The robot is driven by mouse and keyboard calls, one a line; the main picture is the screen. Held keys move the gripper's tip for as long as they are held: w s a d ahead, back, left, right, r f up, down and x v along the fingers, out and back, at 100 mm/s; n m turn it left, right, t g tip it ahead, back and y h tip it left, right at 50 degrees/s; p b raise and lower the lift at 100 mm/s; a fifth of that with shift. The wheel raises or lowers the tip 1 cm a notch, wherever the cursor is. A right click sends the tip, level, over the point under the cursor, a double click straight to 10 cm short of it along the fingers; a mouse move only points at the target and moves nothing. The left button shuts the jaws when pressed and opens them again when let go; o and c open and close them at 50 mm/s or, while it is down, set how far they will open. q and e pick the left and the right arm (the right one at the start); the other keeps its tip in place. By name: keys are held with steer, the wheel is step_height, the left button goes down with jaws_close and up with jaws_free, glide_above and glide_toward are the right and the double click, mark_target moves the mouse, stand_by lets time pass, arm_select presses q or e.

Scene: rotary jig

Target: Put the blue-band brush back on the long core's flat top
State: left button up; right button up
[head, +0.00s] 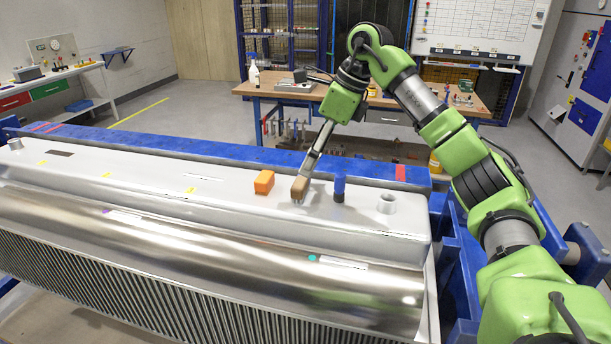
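The long core (130,168) lies across the left and middle of the head view, its pale flat top facing up. My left gripper is not in view.
An orange block (264,182) stands just left of the brush, and a blue cylinder with a dark base (339,187) just right. The flat top's left half is mostly clear. A workbench (420,101) stands behind.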

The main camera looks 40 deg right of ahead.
steer(key=shift+v, duration=2.15)
